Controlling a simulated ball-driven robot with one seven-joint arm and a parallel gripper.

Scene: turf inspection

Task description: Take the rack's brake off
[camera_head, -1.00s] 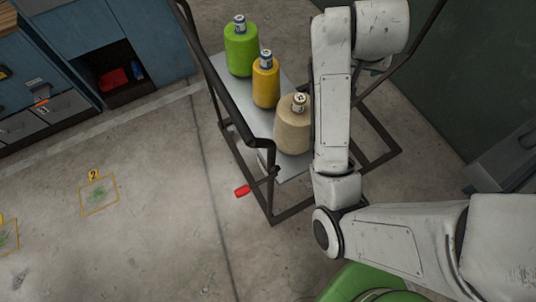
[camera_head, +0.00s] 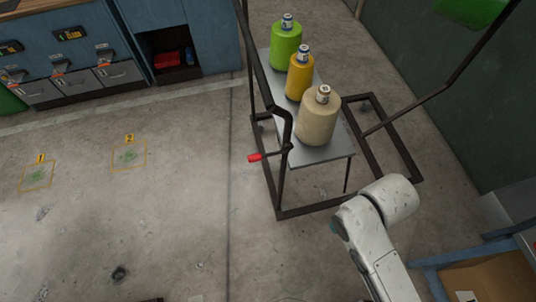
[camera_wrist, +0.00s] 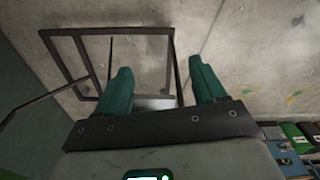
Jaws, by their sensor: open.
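The rack (camera_head: 281,212) is a dark tubular frame with a grey shelf. On the shelf stand a green spool (camera_head: 285,46), a yellow spool (camera_head: 299,80) and a beige spool (camera_head: 317,124). A lever with a red grip (camera_head: 255,157), probably the brake, sticks out to the left from the rack's near left post. My arm shows at the lower right in the head view, apart from the lever. In the wrist view my gripper (camera_wrist: 160,68) has its two green fingers spread with nothing between them. The rack frame (camera_wrist: 56,62) appears beyond them; I cannot make out the lever there.
Blue cabinets with drawers (camera_head: 120,72) line the back left. Floor patches marked 1 (camera_head: 38,176) and 2 (camera_head: 129,157) lie left of the rack. Bare concrete floor is free between them. A dark green wall and a blue-framed table (camera_head: 490,275) are at the right.

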